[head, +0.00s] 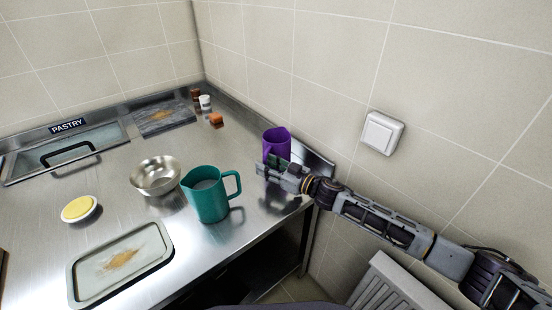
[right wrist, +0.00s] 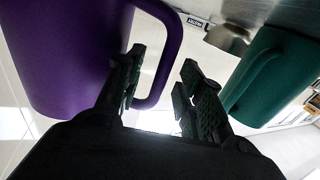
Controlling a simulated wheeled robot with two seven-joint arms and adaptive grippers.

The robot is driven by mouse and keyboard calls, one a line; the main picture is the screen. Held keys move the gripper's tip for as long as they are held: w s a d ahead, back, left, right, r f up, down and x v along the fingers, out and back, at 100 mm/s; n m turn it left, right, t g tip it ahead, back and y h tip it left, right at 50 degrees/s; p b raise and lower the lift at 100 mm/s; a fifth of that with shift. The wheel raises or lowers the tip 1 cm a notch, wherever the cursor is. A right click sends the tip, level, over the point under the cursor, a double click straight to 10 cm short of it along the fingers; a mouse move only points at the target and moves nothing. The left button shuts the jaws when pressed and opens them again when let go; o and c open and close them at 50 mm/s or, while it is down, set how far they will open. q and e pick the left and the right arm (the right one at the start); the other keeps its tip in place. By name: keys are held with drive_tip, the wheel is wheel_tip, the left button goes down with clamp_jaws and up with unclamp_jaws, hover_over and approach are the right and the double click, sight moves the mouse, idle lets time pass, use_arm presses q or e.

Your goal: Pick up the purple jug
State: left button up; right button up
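The purple jug (head: 276,141) stands upright on the steel counter near its right end, by the wall. My right gripper (head: 268,168) is in front of it, covering its lower part in the head view. In the right wrist view the jug (right wrist: 65,50) fills the left side. There the right gripper's fingers (right wrist: 164,62) are apart: one shows in the handle loop, between body and handle, the other on the handle's outer side. A gap shows between the handle and the outer finger. My left gripper is not in view.
A teal jug (head: 209,198) stands left of my right gripper, with its handle toward it. A steel bowl (head: 155,187), a yellow-filled dish (head: 80,221) and a tray (head: 78,278) lie further left. The tiled wall with a switch (head: 381,133) bounds the right.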

drive_tip(key=shift+w+a, duration=0.3)
drive_tip(key=shift+a, duration=0.1)
clamp_jaws()
idle(0.4)
drive_tip(key=shift+r, duration=0.1)
